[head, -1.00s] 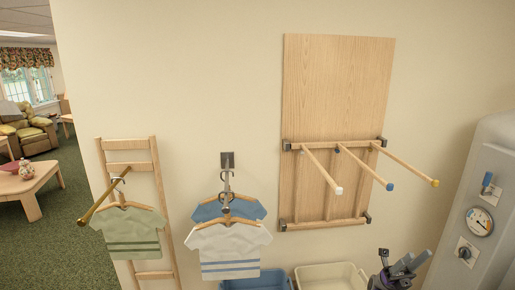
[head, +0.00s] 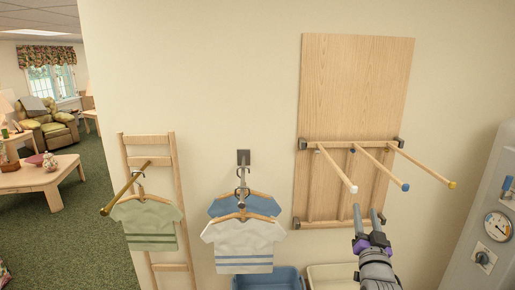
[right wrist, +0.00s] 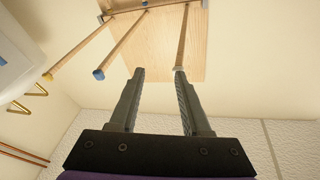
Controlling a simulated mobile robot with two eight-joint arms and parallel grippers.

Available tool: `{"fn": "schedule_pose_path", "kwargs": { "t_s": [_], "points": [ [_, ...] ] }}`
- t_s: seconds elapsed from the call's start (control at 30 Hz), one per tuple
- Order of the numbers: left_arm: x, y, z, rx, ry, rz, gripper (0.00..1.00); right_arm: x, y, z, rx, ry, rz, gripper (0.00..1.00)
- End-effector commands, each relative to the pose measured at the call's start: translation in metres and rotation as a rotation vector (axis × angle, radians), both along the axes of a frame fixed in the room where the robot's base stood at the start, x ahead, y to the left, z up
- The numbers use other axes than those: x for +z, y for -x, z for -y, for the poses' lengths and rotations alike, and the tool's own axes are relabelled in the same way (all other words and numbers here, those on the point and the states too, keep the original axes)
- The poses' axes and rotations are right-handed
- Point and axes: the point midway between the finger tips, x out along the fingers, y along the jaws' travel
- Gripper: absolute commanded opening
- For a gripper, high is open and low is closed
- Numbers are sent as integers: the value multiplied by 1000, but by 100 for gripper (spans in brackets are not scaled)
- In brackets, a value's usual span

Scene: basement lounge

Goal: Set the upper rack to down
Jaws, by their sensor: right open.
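The upper rack is a wooden wall panel (head: 358,85) with a crossbar (head: 330,144) and three rods sticking out into the room. The rods end in a white tip (head: 353,189), a blue tip (head: 405,187) and a yellow tip (head: 452,185). My right gripper (head: 369,212) is open and points up, below the white and blue tips in the picture. In the right wrist view, the open jaws (right wrist: 159,73) are empty, and the white-tipped rod's end lies by the right fingertip. Whether they touch is unclear. My left gripper is out of view.
A blue bin (head: 268,280) and a cream bin (head: 330,278) sit low by the wall. Shirts hang left on a wall hook (head: 243,158) and a ladder rack (head: 150,140). A grey machine with a dial (head: 496,226) stands at right.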

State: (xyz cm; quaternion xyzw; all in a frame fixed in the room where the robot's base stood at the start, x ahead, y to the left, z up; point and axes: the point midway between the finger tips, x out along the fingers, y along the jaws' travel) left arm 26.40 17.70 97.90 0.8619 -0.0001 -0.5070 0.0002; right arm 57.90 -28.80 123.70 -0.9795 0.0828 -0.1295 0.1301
Motion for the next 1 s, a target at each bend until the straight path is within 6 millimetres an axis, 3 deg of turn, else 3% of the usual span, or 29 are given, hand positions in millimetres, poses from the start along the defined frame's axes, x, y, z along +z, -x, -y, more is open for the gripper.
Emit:
{"fn": "schedule_pose_path", "kwargs": {
  "t_s": [0.03, 0.17, 0.3, 0.5, 0.6, 0.73, 1.0],
  "points": [
    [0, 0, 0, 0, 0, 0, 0, -18, 17, -17, 24, 4, -115, 48],
    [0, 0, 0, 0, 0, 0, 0, -78, 70, -52, 88, 28, -431, 48],
    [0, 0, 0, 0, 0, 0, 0, -147, 147, -83, 162, 66, -758, 48],
    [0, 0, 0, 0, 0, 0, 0, -221, 252, -105, 248, 121, -1117, 48],
    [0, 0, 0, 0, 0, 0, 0, -243, 288, -110, 276, 140, -1228, 48],
    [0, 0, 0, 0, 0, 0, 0, -256, 312, -112, 294, 151, -1303, 48],
    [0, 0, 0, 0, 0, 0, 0, -258, 315, -112, 297, 153, -1317, 48]
  ]
}}
